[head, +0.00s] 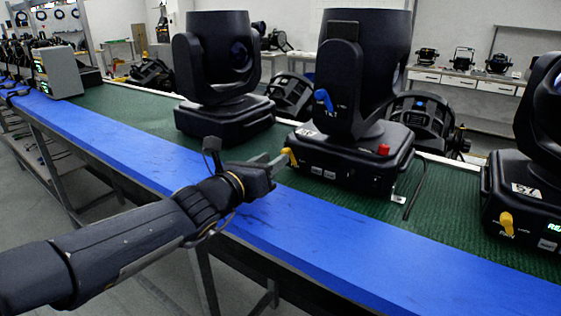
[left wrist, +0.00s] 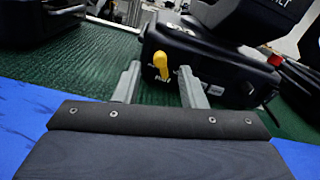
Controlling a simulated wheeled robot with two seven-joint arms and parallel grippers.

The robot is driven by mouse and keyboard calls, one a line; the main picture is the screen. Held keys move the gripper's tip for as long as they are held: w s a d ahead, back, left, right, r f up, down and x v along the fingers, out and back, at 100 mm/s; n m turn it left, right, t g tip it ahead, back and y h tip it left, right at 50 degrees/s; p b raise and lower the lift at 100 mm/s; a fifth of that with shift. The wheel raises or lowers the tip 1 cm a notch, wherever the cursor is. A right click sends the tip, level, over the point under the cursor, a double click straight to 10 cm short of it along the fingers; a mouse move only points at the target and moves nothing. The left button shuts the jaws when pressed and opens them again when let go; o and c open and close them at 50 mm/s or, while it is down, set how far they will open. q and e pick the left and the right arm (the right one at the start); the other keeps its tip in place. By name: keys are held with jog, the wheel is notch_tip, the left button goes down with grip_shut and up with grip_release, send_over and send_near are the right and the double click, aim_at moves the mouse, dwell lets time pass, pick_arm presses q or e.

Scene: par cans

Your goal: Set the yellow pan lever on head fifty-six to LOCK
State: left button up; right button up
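The middle moving head (head: 365,75) stands on the green bench mat; its number label is too small to read surely. A yellow lever (head: 290,157) sits on the near left corner of its base, and also shows in the left wrist view (left wrist: 160,66), standing nearly upright. Lettering beside it is not legible. My left gripper (head: 277,163) is at this lever. In the left wrist view its two fingers (left wrist: 160,86) are apart, with the lever showing between and beyond them; I cannot tell whether they touch it. My right gripper is not in view.
The same head has a blue lever (head: 323,99) marked TILT and a red knob (head: 383,149). Another head (head: 222,70) stands left, and one (head: 535,180) right with its own yellow lever (head: 507,223). The blue bench edge (head: 330,235) is clear.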

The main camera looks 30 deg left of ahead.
aim_at(283, 152)
pick_arm(q)
jog(key=shift+w+d, duration=0.15)
jog(key=shift+w, duration=1.95)
jog(key=shift+b, duration=0.3)
grip_shut()
